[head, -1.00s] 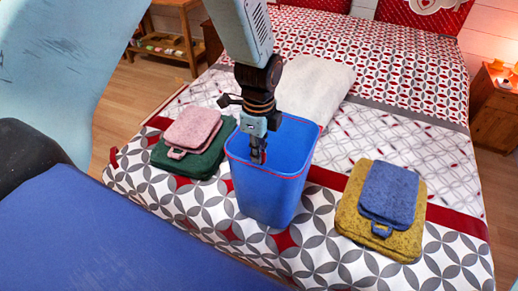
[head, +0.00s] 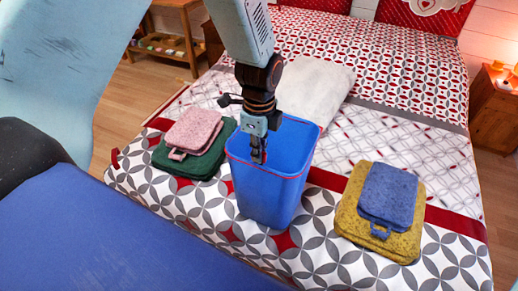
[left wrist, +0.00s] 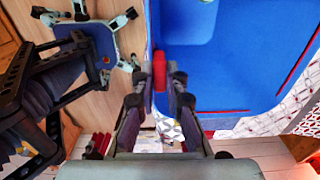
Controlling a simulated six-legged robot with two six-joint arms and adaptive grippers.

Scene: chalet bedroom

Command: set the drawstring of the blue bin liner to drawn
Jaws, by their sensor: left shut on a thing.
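The blue bin liner (head: 272,195) stands upright and open-topped on the bed, with a thin red drawstring line around its rim. My left gripper (head: 258,157) reaches down from above to the near part of the rim. In the left wrist view, my left gripper (left wrist: 160,88) is shut on a small red piece of the drawstring (left wrist: 159,70) at the edge of the blue liner (left wrist: 225,60). The red line also runs along other edges of the liner there. My right gripper is not in view.
A pink folded cloth on a green one (head: 212,163) lies left of the liner. A blue folded cloth (head: 388,193) on a yellow one (head: 352,228) lies to the right. A white cloth (head: 318,85) lies behind. The patterned bed (head: 310,250) is clear in front.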

